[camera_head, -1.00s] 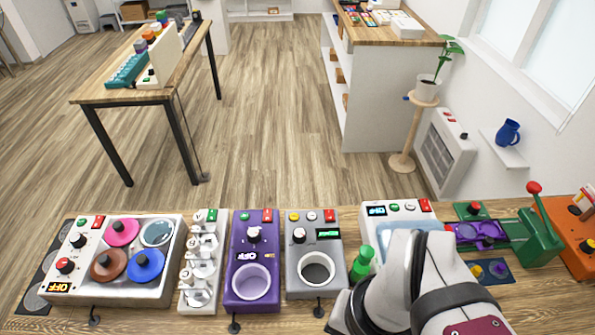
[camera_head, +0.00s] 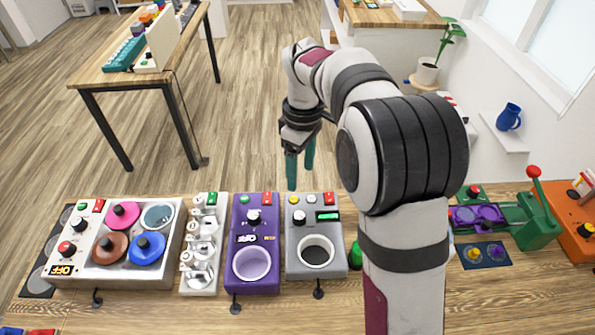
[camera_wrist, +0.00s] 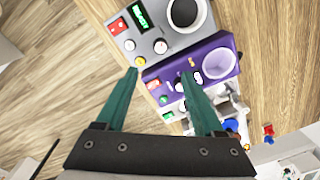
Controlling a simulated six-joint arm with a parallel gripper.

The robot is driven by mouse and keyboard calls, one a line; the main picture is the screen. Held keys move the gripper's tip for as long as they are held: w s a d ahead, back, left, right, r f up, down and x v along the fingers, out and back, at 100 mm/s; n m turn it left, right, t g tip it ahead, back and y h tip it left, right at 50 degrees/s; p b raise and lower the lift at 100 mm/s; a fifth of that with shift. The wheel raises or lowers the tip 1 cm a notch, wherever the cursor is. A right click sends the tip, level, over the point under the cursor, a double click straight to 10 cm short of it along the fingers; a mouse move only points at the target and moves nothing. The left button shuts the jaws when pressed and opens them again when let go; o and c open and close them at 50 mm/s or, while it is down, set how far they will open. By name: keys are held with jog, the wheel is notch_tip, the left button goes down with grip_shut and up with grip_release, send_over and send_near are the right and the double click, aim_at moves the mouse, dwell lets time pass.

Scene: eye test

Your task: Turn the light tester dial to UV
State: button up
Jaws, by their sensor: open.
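A purple device (camera_head: 266,206) with a dial (camera_head: 253,216), a display reading OFF and a round pale cup stands on the bench. A grey device (camera_head: 294,262) with its own dial (camera_head: 299,217), a lit green display and a dark round well stands beside it. I cannot read which is the light tester or any UV mark. My gripper (camera_head: 300,174) is open and empty, with teal fingers pointing down, beyond the bench's far edge in the head view. In the wrist view the purple device (camera_wrist: 214,47) and grey device (camera_wrist: 150,22) lie beyond the fingertips, touching neither.
A white unit with coloured round pads (camera_head: 85,275) and a white device with several small cups (camera_head: 222,262) stand to the left. A green press with a red-knobbed lever (camera_head: 541,220) stands right. My arm hides part of the bench.

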aim_at(299, 215)
jog(key=f, duration=1.4)
jog(key=shift+s+a+f, duration=0.1)
jog(key=shift+s+f, duration=0.05)
jog(key=shift+s, duration=0.1)
grip_shut()
